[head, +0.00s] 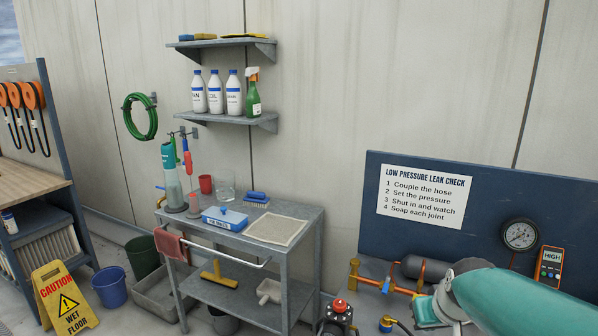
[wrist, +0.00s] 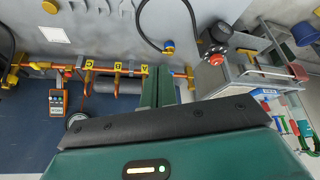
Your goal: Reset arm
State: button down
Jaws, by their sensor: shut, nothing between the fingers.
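My teal arm enters the head view from the lower right, over a grey bench. My gripper (wrist: 160,86) shows in the wrist view as two green fingers pressed together, with nothing between them. The fingers point towards a copper pipe with brass valves (wrist: 117,70) and overlap its right end in the picture. I cannot tell the gap between them. In the head view the arm's pale teal end (head: 432,312) is low, beside the brass pipework (head: 385,284), and the fingertips are not clear there.
A blue panel (head: 440,185) carries a gauge (head: 520,234) and an orange meter (head: 549,266). A red-knobbed device (head: 338,318) stands at the bench's left. Left are a grey cart (head: 305,212), wall shelves (head: 225,118), a blue bucket (head: 110,287) and a yellow floor sign (head: 64,298).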

jog(key=s+a+r+n+y, duration=0.1)
jog(key=s+a+r, duration=0.3)
jog(key=s+a, duration=0.8)
jog(key=a, duration=0.3)
jog(key=shift+s, duration=0.35)
jog(key=shift+d, duration=0.1)
